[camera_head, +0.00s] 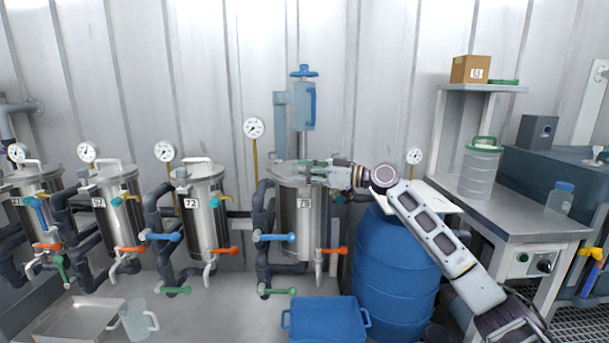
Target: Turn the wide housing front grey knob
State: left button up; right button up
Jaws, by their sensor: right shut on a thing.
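The wide housing (296,222) is a steel vessel labelled 75, standing upright near the middle of the view. Its lid (285,171) is on top. My right gripper (314,164) reaches in from the right over the lid's right part, with its fingers level with the lid top. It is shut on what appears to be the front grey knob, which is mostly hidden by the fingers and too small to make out. My left gripper is not in view.
Blue-handled (276,238), orange-handled (333,251) and green-handled (279,292) valves surround the housing's lower part. A blue barrel (393,265) stands to its right, a blue tray (326,318) below. Vessel 72 (205,225) is to the left. A blue-handled column (304,110) rises behind.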

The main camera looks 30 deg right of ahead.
jog(key=shift+d+r, duration=0.1)
jog(key=shift+n+g+y+b, duration=0.4)
jog(key=shift+g+y, duration=0.1)
jog(key=shift+y, duration=0.1)
jog(key=shift+n+g+y, duration=0.3)
jog(key=shift+n+g, duration=0.1)
dwell(0.3)
jog(key=o, duration=1)
jog(key=shift+v, duration=6)
